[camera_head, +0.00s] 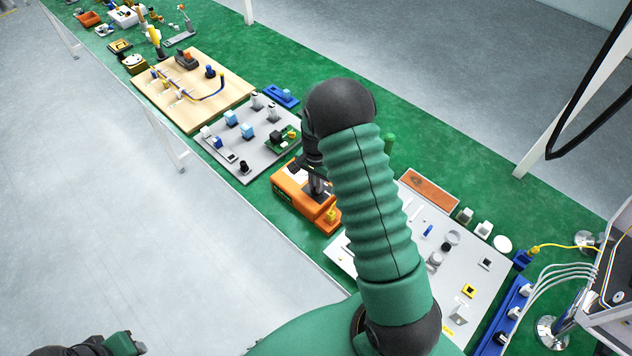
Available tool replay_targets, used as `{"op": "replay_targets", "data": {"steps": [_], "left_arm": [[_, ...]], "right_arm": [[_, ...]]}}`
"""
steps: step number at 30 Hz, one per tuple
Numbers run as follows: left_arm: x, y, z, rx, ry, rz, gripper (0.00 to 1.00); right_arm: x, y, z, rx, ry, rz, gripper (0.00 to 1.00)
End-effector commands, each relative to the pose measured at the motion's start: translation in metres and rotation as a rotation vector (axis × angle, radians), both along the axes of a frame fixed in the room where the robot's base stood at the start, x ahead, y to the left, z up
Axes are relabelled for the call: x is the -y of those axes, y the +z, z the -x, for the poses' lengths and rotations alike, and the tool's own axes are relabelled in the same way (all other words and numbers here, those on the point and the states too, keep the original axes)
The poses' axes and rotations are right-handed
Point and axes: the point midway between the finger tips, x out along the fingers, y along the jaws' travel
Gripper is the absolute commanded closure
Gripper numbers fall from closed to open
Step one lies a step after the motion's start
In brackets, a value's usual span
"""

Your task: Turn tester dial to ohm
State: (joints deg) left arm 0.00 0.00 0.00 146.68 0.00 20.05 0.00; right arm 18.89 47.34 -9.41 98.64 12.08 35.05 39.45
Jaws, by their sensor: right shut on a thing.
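The tester (290,196) is an orange box with dark parts, standing on the green bench top near its front edge. My right gripper (318,187) reaches down onto the tester from above. It is shut on the tester's dial, which the fingers and my green-sleeved arm mostly hide. I cannot read the dial's setting from here. A black and green part of my left arm shows at the bottom left corner, away from the bench; its fingers cannot be made out.
A grey board (246,168) with blue and white parts lies left of the tester, beyond it a wooden board (150,92) with a blue cable. A white panel (480,246) with small parts lies to the right, partly behind my arm. A blue strip (505,318) with cables stands at the right.

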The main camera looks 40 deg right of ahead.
Motion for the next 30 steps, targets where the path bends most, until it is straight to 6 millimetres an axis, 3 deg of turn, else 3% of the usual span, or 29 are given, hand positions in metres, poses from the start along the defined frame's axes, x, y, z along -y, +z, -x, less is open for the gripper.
{"op": "replay_targets", "data": {"steps": [10,27,28,30], "left_arm": [[0.0,0.0073,0.0,0.0,0.0,0.0,0.64],[0.0,0.0079,0.0,0.0,0.0,0.0,0.64],[0.0,0.0079,0.0,0.0,0.0,0.0,0.64],[0.0,0.0079,0.0,0.0,0.0,0.0,0.64]], "right_arm": [[0.0013,0.0015,-0.002,0.006,-0.153,0.004,1.0],[0.0019,0.0012,-0.0023,0.007,-0.183,0.004,1.0],[0.0018,0.0012,-0.0024,0.007,-0.182,0.004,0.87],[0.0016,0.0011,-0.0021,0.007,-0.182,0.003,0.78]]}}
